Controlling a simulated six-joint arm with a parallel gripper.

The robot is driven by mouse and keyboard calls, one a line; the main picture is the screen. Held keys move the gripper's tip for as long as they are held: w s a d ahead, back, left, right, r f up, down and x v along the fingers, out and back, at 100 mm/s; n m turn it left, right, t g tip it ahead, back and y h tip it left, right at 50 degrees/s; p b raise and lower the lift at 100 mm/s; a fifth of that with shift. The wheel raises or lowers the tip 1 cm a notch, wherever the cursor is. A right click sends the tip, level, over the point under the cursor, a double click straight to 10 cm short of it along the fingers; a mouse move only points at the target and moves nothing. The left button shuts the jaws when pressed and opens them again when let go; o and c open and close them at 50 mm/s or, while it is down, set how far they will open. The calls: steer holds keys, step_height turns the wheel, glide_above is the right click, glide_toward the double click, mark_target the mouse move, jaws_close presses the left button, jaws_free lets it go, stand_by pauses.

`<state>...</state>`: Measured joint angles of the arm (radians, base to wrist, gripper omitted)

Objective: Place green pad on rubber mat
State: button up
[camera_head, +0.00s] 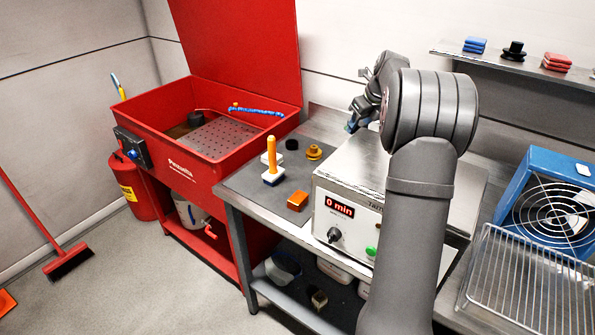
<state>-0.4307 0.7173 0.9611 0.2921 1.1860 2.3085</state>
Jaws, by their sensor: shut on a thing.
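My gripper (354,122) is above the back left of the steel-topped machine, partly hidden by my own arm. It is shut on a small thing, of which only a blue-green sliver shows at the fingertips. I cannot tell whether this is the green pad, and no green pad shows clearly elsewhere. The dark grey rubber mat (243,183) lies on the bench to the left of the machine. On it are an orange-handled brush (271,160), an orange block (297,201), a black round piece (291,144) and a brass-coloured fitting (314,152).
The machine (340,225) with a "0 min" display borders the mat's right side. A red wash basin (178,165) with a raised lid stands to the left. A blue fan (550,200) and a wire rack (530,285) are at the right. A shelf (500,58) holds pads above.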

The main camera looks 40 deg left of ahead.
steer(key=s+a+f, duration=0.3)
steer(key=a, duration=0.4)
glide_above(300, 174)
steer(key=d, duration=0.2)
steer(key=f, duration=1)
steer(key=shift+s+a, duration=0.2)
steer(key=shift+s, duration=0.15)
steer(key=shift+f, duration=2.05)
steer(key=shift+f, duration=0.2)
steer(key=o, duration=1)
steer(key=shift+r, duration=0.1)
